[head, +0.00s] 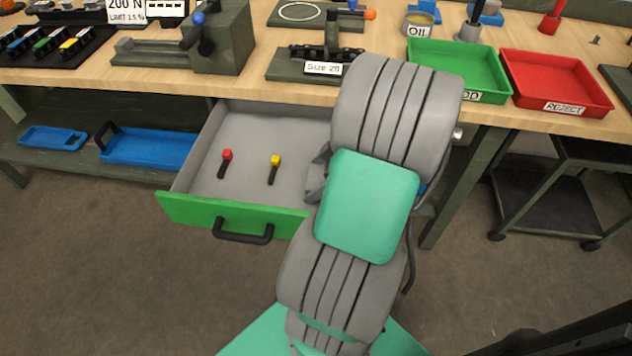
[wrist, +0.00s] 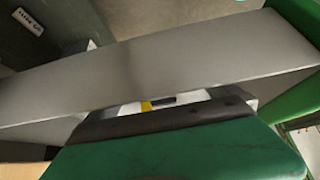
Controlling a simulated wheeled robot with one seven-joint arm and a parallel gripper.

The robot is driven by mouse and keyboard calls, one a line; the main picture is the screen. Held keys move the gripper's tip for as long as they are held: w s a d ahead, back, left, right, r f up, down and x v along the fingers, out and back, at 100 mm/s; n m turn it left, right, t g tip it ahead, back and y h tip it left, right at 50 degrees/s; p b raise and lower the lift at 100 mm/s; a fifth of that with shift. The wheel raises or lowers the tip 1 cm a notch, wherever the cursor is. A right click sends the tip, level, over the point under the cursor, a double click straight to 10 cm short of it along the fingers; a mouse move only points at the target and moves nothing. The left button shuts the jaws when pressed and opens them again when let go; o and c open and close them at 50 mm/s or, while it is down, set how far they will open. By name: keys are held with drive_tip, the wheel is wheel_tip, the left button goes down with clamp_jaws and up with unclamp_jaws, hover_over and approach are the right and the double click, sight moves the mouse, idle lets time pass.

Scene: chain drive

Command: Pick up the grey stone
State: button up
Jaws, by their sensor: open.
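I cannot make out a grey stone in either view. The open drawer (head: 240,130) under the bench holds a red-topped tool (head: 225,162) and a yellow-topped tool (head: 274,169). My arm hides the drawer's right part in the head view. My gripper (wrist: 165,108) is partly seen in the wrist view, behind its green and black housing, and is open. I see nothing held in it. A wide grey panel (wrist: 150,62), seemingly a drawer wall, crosses close in front of the wrist camera. A small yellow and black piece shows just below it.
The drawer's green front (head: 230,213) has a black handle. On the bench stand a vice (head: 215,40), a "Size 20" fixture (head: 318,66), a green tray (head: 458,66) and a red reject tray (head: 556,82). Blue bins (head: 150,146) lie on the shelf at left.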

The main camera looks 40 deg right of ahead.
drive_tip(key=shift+c, duration=0.6)
drive_tip(key=c, duration=1.5)
